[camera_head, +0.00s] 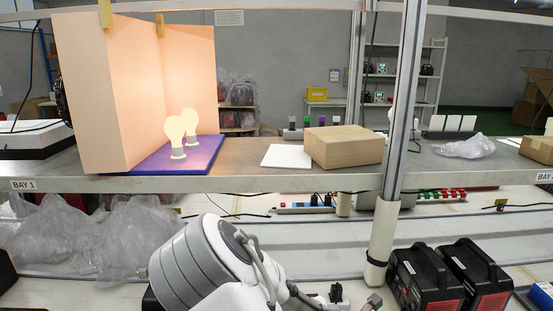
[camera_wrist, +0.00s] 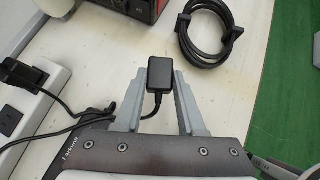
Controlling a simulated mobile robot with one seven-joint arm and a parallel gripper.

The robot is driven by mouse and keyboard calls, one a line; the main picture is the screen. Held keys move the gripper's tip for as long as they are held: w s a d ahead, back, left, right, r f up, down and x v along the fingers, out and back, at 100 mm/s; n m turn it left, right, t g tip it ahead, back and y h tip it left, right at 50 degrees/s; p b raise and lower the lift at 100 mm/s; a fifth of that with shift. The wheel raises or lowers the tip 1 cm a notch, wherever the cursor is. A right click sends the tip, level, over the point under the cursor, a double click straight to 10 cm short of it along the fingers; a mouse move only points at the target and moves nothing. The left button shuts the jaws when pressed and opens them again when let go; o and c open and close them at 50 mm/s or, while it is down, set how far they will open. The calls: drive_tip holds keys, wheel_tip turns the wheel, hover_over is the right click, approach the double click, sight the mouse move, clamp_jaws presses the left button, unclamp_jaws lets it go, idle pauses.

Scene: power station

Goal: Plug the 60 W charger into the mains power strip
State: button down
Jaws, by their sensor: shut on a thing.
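My gripper (camera_wrist: 160,82) is shut on a small black charger (camera_wrist: 160,72), one finger on each side. A black cable leaves the charger and runs to the left. In the head view the charger (camera_head: 337,293) is a small dark block at the bottom, near my arm's end. A white power strip (camera_wrist: 36,108) lies at the left in the wrist view, apart from the charger. A black plug (camera_wrist: 20,73) with a cable sits at its far end. A dark socket face (camera_wrist: 9,120) shows nearer. The charger's rating is not legible.
A coiled black cable (camera_wrist: 210,35) lies at the upper right of the wrist view. Black-and-red power units (camera_head: 424,278) stand at the right. A shelf post (camera_head: 393,145) rises between. Plastic bags (camera_head: 85,240) fill the left.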

drive_tip(key=w+a+r+n+t+y+p, duration=0.1)
drive_tip(key=w+a+r+n+y, duration=0.1)
drive_tip(key=r, duration=0.5)
drive_tip(key=w+a+r+n+t+y+p, duration=0.1)
drive_tip(key=w+a+r+n+t+y, duration=0.1)
drive_tip(key=r, duration=0.5)
drive_tip(key=w+a+r+n+t+y+p, duration=0.1)
drive_tip(key=w+a+r+n+t, duration=0.1)
drive_tip(key=a+r+n, duration=0.4)
drive_tip(key=shift+w+a+r+y+p, duration=0.4)
drive_tip(key=shift+w+r, duration=0.25)
drive_tip(key=shift+w, duration=0.1)
drive_tip(key=shift+d, duration=0.1)
